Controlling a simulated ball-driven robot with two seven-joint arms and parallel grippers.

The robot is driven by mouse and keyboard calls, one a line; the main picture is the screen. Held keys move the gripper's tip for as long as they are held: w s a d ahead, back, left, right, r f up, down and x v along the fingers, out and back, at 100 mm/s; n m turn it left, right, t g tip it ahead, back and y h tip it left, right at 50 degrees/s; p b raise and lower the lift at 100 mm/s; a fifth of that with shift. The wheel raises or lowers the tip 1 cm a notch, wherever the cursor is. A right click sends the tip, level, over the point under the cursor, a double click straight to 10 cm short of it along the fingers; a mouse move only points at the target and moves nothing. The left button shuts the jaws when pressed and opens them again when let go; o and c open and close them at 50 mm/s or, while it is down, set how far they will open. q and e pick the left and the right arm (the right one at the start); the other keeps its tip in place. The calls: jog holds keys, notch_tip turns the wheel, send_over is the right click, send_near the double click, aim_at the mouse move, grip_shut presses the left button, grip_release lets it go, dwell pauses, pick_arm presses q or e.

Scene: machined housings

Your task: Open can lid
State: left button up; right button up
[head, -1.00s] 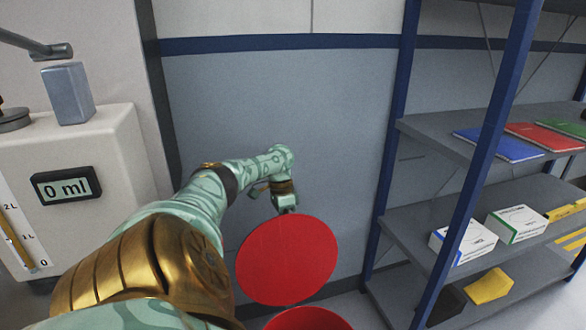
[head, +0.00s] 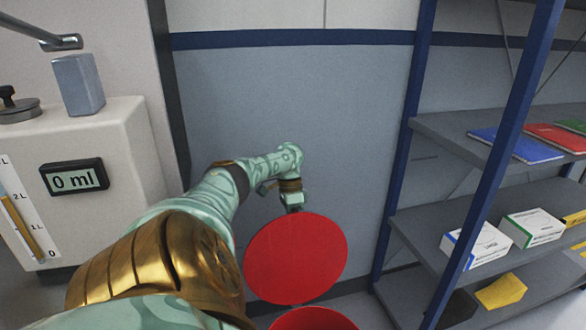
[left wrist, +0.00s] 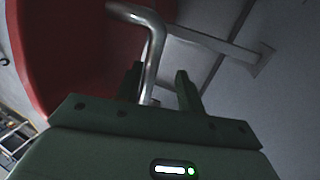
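The red can lid (head: 296,260) is raised and tilted nearly upright, its round face toward me in the head view. The red can (head: 313,320) shows only its top at the bottom edge, just below the lid. My left gripper (head: 293,207) is at the lid's upper edge, largely hidden there. In the left wrist view, a bent metal handle (left wrist: 154,45) runs between the two fingers of my left gripper (left wrist: 159,77). The fingers are apart, with a visible gap between the handle and the right finger. The red surface of the lid (left wrist: 60,45) fills the upper left.
A grey shelf unit with blue posts (head: 405,130) stands at the right, holding notebooks (head: 555,135) and white boxes (head: 533,227). A pale machine (head: 110,150) with a "0 ml" display (head: 73,178) stands at the left. A grey wall (head: 290,90) is behind the can.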

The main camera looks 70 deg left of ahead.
pick_arm(q)
jog(key=shift+r, duration=0.1)
pick_arm(e)
jog(key=shift+w+d+f, duration=0.1)
jog(key=shift+w, duration=0.3)
pick_arm(q)
jog(key=shift+a+r, duration=0.1)
pick_arm(e)
jog(key=shift+d, duration=0.1)
